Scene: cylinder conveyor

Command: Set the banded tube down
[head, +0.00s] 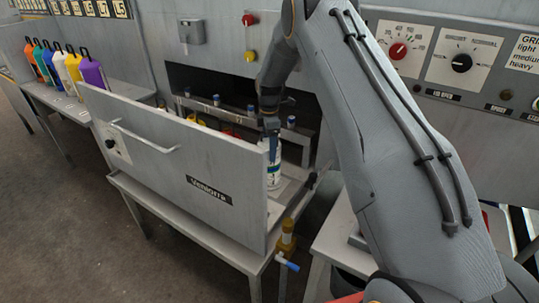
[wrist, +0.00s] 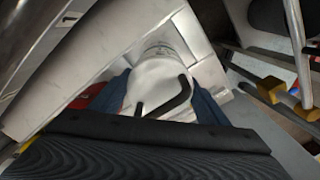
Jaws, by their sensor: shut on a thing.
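The banded tube (head: 274,171) is a white cylinder with dark and yellowish marks, upright behind the right end of the grey front panel in the head view. Its white top with a black hooked handle (wrist: 168,100) fills the middle of the wrist view. My gripper (head: 271,128) comes down over it from above and is shut on it. In the wrist view, the blue fingers of my gripper (wrist: 160,98) lie on either side of the tube. A pale metal surface (head: 288,190) lies beside its base. I cannot tell whether the base touches it.
The grey front panel (head: 165,160) with a handle stands close in front of the tube. A recess behind holds several small blue-capped items. Several coloured bottles (head: 62,65) stand on a side bench at left. A yellow valve with a blue lever (head: 288,240) is below right.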

